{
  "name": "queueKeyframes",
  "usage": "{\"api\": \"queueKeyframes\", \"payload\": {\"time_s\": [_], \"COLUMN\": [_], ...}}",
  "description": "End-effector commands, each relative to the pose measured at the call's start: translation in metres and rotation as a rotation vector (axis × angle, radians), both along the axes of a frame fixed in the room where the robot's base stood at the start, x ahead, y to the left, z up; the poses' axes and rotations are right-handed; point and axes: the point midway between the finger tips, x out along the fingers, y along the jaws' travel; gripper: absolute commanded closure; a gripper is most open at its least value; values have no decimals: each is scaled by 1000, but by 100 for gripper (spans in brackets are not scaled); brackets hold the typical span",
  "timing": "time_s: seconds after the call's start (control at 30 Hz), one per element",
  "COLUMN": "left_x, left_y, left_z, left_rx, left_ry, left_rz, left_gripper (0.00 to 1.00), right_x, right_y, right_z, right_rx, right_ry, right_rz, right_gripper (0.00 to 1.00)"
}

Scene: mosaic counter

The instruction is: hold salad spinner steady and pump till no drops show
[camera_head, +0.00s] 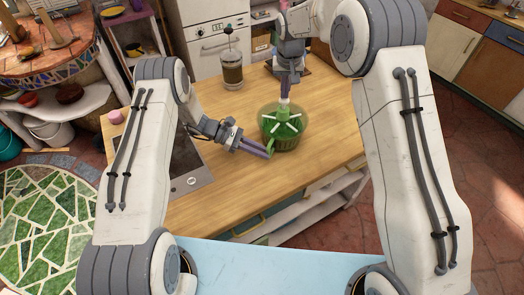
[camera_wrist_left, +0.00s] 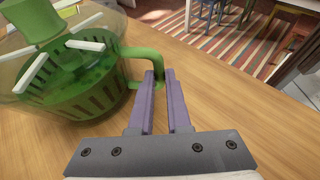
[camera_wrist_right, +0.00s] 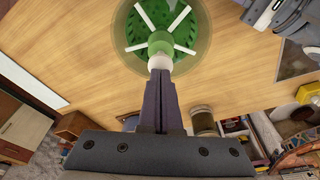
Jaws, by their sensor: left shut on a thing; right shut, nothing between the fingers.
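The green salad spinner (camera_head: 282,128) stands on the wooden counter, with a clear outer bowl, a slotted green basket and white bars on top. My left gripper (camera_head: 268,152) is shut on the spinner's green side handle (camera_wrist_left: 143,53), seen between the purple fingers in the left wrist view. My right gripper (camera_head: 285,95) is above the spinner, shut and empty, with its tips at the white pump knob (camera_wrist_right: 160,62) on top. I cannot tell if the tips press on the knob. Drops on the bowl are too small to make out.
The wooden counter (camera_head: 225,205) has free room around the spinner. A jar with dark contents (camera_head: 232,70) stands at the back. A grey flat appliance (camera_head: 190,165) lies at the left, partly behind my left arm.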

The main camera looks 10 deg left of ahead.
Motion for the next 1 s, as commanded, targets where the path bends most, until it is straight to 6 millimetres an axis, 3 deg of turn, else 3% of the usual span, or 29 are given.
{"api": "queueKeyframes", "payload": {"time_s": [0.33, 1.0], "left_x": [0, 0], "left_y": [0, 0], "left_z": [0, 1], "left_rx": [-1, -1], "left_ry": [0, 0], "left_rz": [0, 0], "left_gripper": [100, 100], "right_x": [-1, 0], "right_y": [0, 0], "right_z": [-26, 3], "right_rx": [-1, 0], "right_ry": [2, 0], "right_rz": [0, 0], "right_gripper": [100, 100]}}
